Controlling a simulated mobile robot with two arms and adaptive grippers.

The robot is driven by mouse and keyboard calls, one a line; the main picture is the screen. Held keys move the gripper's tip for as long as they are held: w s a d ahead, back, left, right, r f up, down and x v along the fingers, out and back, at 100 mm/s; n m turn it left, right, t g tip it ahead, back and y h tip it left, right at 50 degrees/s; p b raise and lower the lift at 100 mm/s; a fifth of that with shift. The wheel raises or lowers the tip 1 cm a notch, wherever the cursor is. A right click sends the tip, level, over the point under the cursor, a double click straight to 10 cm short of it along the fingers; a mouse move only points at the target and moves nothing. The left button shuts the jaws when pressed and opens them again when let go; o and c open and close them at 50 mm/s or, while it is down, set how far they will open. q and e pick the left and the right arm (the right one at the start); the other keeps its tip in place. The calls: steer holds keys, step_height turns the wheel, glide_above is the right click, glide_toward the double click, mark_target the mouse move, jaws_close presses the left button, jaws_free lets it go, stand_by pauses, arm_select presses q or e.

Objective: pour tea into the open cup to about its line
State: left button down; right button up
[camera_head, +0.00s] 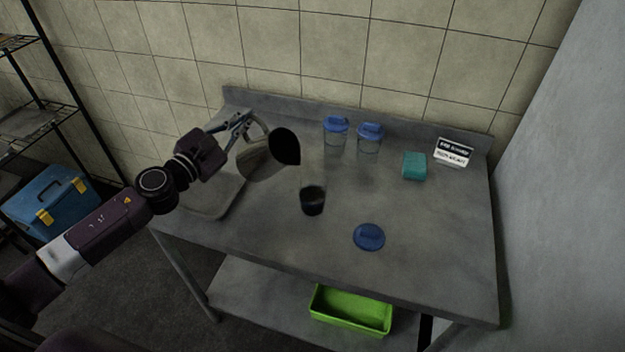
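My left gripper (241,126) is shut on the handle of a metal pitcher (257,163) and holds it tilted, with its dark opening toward the right. The pitcher's lip is up and to the left of the open cup (313,196), which stands upright on the grey table (290,255). Dark liquid shows in the cup's lower part. Its line cannot be made out, and no stream is clearly visible. A blue lid (369,237) lies on the table to the right of the cup. My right gripper is not in view.
Two clear cups with blue lids, one left (335,138) and one right (369,139), stand at the back. A teal block (414,166) and a small sign (453,152) are at the right. A tray (213,212) lies at the left. A green bin (350,311) sits below.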

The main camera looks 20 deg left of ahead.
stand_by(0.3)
arm_select(q)
steer(key=shift+w+a+f+n+b, duration=0.1)
steer(key=shift+a+f+n+b, duration=0.2)
steer(key=shift+f+b, duration=0.3)
steer(key=w+a+f+n+b, duration=0.1)
steer(key=a+f+n+b, duration=0.3)
steer(key=n, duration=0.4)
steer(key=shift+w+a+f+n, duration=0.35)
steer(key=shift+a+f, duration=0.35)
steer(key=shift+a, duration=0.25)
